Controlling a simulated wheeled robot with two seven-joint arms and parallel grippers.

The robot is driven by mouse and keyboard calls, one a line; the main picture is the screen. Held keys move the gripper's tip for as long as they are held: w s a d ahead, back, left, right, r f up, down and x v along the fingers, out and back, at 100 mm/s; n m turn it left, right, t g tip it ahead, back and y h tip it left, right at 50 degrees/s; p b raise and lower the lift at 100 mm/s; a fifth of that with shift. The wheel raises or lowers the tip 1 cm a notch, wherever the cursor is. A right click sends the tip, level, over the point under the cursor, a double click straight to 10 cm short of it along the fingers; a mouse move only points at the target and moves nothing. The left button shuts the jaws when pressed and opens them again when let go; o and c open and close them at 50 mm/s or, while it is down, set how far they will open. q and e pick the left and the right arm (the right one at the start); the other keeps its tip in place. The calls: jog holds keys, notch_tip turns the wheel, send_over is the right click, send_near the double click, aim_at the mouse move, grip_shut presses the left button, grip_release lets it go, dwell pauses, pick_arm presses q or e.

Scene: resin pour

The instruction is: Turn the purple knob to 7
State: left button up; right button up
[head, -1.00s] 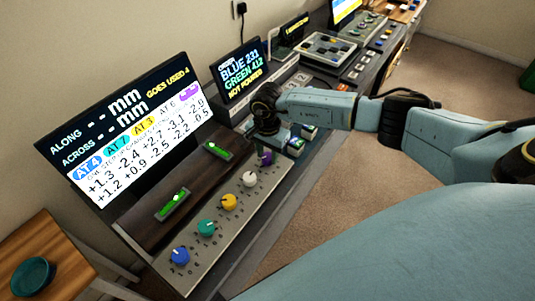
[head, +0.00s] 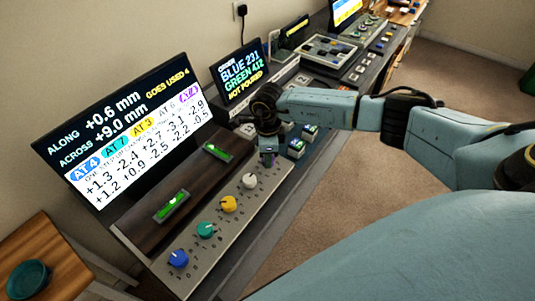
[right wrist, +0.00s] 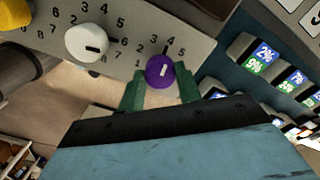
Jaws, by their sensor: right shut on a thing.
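The purple knob (right wrist: 160,71) sits on the grey panel, between the two green fingers of my right gripper (right wrist: 160,88) in the right wrist view. The gripper is shut on it. The knob's white mark points roughly up in that view, among small dial numbers; the exact number is hard to tell. In the head view my right gripper (head: 268,152) comes down over the far end of the knob row and largely hides the knob. The screen (head: 130,125) reads along +0.6 mm, across +9.0 mm and goes used 4; its purple label is too small to read surely. My left gripper is out of view.
The white knob (head: 249,181) is nearest the purple one, then yellow (head: 228,204), teal (head: 206,230) and blue (head: 178,259) knobs. Two green levels (head: 171,206) lie on the brown board.

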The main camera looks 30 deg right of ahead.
jog(key=m, duration=0.6)
jog(key=shift+w+r+p, duration=0.1)
jog(key=shift+p, duration=0.3)
jog(key=m+p, duration=0.1)
jog(key=m, duration=0.5)
jog(key=shift+d+m+p, duration=0.1)
jog(key=shift+m+p, duration=0.25)
jog(key=shift+m, duration=0.05)
jog(key=m+p, duration=0.2)
jog(key=m, duration=0.4)
jog(key=shift+p, duration=0.3)
jog(key=m+p, duration=0.2)
jog(key=m, duration=0.3)
jog(key=shift+m+p, duration=0.35)
jog(key=shift+m, duration=0.05)
jog(key=o, duration=1)
notch_tip(320, 180, up, 13)
jog(key=shift+r, duration=0.15)
